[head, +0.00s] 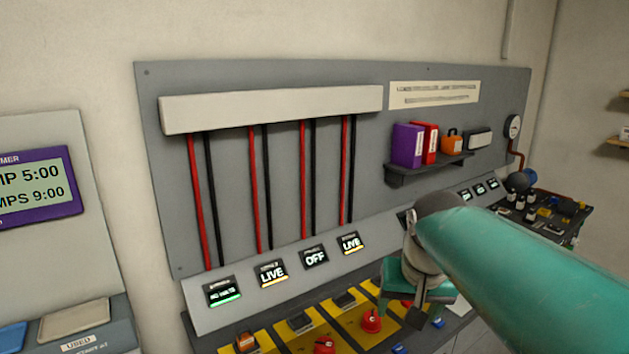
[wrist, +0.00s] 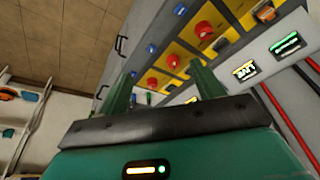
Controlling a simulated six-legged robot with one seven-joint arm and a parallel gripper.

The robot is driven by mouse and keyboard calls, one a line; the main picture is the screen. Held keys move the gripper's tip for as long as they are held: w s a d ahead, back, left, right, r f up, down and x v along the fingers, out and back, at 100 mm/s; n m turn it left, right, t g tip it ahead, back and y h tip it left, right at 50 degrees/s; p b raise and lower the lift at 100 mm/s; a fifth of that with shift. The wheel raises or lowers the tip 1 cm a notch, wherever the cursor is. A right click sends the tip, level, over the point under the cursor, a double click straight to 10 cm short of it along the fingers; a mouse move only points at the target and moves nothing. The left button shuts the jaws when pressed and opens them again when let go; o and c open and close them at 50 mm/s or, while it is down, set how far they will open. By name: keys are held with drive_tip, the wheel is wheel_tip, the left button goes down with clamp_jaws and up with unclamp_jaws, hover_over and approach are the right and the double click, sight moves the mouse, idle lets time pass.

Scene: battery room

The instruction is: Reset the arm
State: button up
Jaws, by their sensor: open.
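My arm reaches in from the right in the head view, with a large green link in front of the bench. My gripper (wrist: 166,90) shows in the wrist view as two green fingers standing apart on a dark bar, with nothing between them. In the head view my gripper hangs over the right part of the bench, and its fingertips are hard to make out there. Behind the fingers in the wrist view is the control bench (wrist: 235,22) with yellow panels and red knobs.
The bench carries several displays, among them a LIVE display (head: 272,274) and an OFF display (head: 314,257). Red knobs (head: 371,321) stand on yellow panels. A shelf (head: 428,168) holds purple and red binders. A purple timer screen (head: 32,188) is at left, above a bin marked USED (head: 79,344).

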drive_tip(key=s+f+t, duration=0.1)
drive_tip(key=s+f, duration=0.1)
drive_tip(key=s, duration=0.5)
drive_tip(key=s+f+n+t, duration=0.1)
drive_tip(key=s+f, duration=0.2)
drive_tip(key=s, duration=0.4)
drive_tip(key=shift+f+n, duration=0.3)
drive_tip(key=shift+f, duration=0.05)
